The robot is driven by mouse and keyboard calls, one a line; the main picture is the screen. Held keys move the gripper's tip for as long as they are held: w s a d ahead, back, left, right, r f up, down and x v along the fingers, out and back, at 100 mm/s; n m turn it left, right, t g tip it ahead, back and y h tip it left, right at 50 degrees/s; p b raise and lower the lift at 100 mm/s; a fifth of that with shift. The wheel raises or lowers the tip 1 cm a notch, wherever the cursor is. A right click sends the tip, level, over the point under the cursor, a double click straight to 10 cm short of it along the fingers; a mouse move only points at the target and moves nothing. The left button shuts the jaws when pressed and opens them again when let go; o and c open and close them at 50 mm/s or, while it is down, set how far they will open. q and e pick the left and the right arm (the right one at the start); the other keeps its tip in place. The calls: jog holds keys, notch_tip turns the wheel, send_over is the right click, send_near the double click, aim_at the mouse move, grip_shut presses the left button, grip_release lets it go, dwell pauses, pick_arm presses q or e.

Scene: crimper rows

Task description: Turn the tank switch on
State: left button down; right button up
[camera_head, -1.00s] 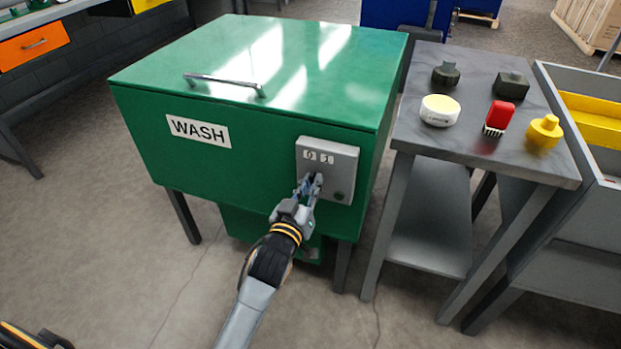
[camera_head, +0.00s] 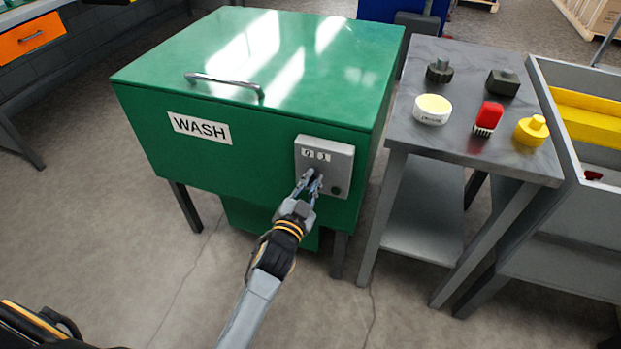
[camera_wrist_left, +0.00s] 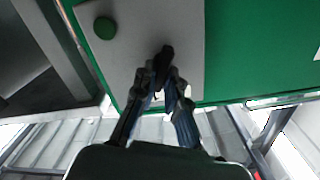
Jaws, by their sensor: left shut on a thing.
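The green wash tank (camera_head: 250,120) has a closed lid with a bar handle (camera_head: 225,84) and a WASH label. A grey switch panel (camera_head: 335,158) sits on its front right, with two marks at the top and a round green button (camera_head: 336,190). A small dark switch knob (camera_head: 317,172) is at the panel's middle. My left gripper (camera_head: 312,183) is shut on the knob. In the left wrist view the fingers (camera_wrist_left: 164,85) close on the dark knob (camera_wrist_left: 164,62); the green button (camera_wrist_left: 105,28) is to the upper left. The knob is partly hidden by the fingers. My right gripper is not in view.
A grey side table (camera_head: 470,70) stands right of the tank, holding a white tin (camera_head: 433,110), a red brush (camera_head: 488,117), a yellow part (camera_head: 531,130) and dark parts. A grey sink-like unit (camera_head: 560,190) stands farther right. The floor in front is clear.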

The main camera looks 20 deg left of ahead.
pick_arm(q)
jog(key=shift+r+m, duration=0.1)
jog(key=shift+m, duration=0.3)
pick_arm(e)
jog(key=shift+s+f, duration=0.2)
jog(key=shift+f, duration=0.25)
pick_arm(q)
jog(key=c, duration=1.4)
grip_release()
jog(key=shift+s, duration=0.15)
jog(key=s, duration=1.1)
jog(key=shift+s+a, duration=0.15)
jog(key=shift+s, duration=0.2)
